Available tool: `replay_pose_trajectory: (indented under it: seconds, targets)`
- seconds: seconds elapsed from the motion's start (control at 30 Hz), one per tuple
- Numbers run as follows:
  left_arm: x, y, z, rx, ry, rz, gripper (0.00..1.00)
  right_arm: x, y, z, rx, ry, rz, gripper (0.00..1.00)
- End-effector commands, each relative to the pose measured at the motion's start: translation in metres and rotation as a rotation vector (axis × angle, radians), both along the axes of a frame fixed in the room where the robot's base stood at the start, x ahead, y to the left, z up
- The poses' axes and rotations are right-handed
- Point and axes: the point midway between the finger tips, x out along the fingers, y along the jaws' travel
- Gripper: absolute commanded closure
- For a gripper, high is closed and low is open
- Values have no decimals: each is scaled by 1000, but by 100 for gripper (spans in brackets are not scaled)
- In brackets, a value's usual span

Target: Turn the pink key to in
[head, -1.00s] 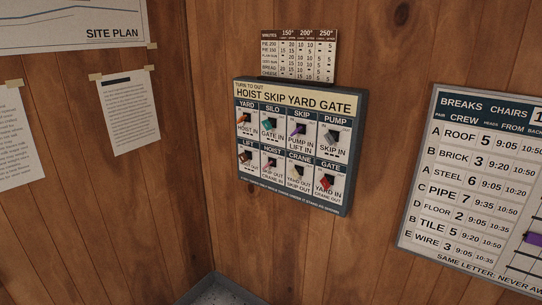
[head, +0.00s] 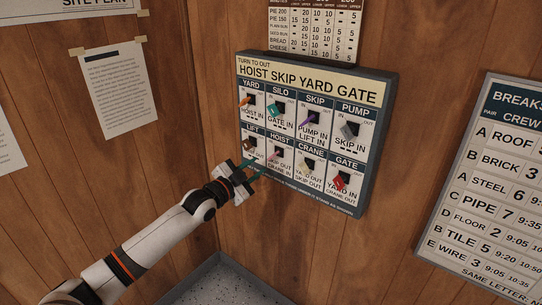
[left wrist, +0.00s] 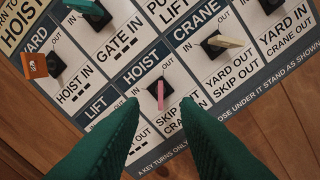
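The pink key (head: 276,155) sits in the HOIST lock, in the lower row of the key panel (head: 368,115). In the left wrist view the pink key (left wrist: 160,95) shows nearly edge-on, as a narrow pink bar below its black lock. I cannot tell which of IN or OUT it points to. My left gripper (head: 252,170) is at the panel's lower left, below and left of the pink key. In the left wrist view its green fingers (left wrist: 160,115) are apart, with the pink key centred beyond the gap, not gripped. My right gripper is not in view.
Close by are a brown key (head: 249,142) under LIFT, a teal key (head: 272,111) under SILO, a beige key (head: 308,167) under CRANE and a red key (head: 340,181) under GATE. A speckled grey surface (head: 225,283) lies below.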

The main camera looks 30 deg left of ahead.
Motion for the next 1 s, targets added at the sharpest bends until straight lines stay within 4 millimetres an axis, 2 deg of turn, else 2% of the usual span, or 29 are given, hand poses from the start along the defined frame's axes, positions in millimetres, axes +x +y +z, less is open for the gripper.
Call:
replay_pose_trajectory:
  seconds: [0.3, 0.5, 0.93, 1.0]
  targets:
    - [52, -4, 2, 0, -1, 2, 71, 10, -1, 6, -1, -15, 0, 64]
    - [73, -6, 0, -2, 1, 1, 71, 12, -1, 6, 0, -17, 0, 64]
    - [80, -6, -1, 0, 1, 0, 71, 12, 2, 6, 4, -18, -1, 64]
    - [80, -6, -1, 0, 1, 0, 81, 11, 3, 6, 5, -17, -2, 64]
